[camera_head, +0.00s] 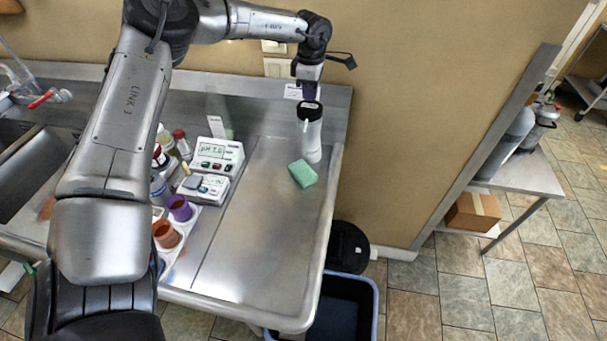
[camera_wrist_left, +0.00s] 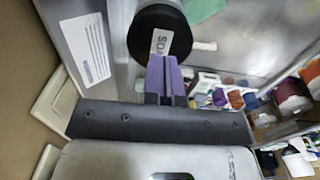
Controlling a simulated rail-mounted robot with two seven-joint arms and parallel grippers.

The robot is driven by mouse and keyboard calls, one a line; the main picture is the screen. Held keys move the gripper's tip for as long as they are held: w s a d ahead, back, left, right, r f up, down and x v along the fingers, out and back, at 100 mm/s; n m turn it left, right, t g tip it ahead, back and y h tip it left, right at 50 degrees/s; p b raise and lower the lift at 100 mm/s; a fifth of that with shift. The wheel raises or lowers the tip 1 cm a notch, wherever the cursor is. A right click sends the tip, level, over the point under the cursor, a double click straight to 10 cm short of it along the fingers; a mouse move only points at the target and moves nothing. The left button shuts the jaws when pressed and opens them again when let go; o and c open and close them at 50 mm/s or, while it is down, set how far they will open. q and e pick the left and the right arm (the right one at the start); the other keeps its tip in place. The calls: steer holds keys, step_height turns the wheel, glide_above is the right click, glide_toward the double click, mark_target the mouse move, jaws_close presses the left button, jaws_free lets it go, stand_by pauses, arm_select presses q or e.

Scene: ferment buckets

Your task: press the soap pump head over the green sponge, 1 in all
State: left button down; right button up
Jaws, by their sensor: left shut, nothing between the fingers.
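The soap bottle (camera_head: 312,145) stands upright at the back right of the steel counter, white with a black pump head (camera_head: 309,110). The pump head also shows in the left wrist view (camera_wrist_left: 150,30), with its pale spout (camera_wrist_left: 204,45) reaching right. The green sponge (camera_head: 302,174) lies on the counter just in front of the bottle, and part of it shows in the wrist view (camera_wrist_left: 203,8). My left gripper (camera_head: 309,93) points down directly above the pump head, shut and empty. Its purple fingertips (camera_wrist_left: 165,70) overlap the head's edge; I cannot tell whether they touch it. My right gripper is out of view.
Left of the sponge are a pH meter (camera_head: 217,155), a small scale (camera_head: 205,187), and a rack with purple (camera_head: 180,208) and orange cups. The wall is close behind the bottle. The counter's front right is clear. A blue bin (camera_head: 347,303) stands below.

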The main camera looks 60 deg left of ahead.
arm_select(q)
step_height(320, 180, up, 2)
steer(key=shift+r+p, duration=0.1)
steer(key=shift+p, duration=0.3)
step_height(320, 180, up, 4)
steer(key=shift+f+p, duration=0.15)
steer(key=shift+p, duration=0.7)
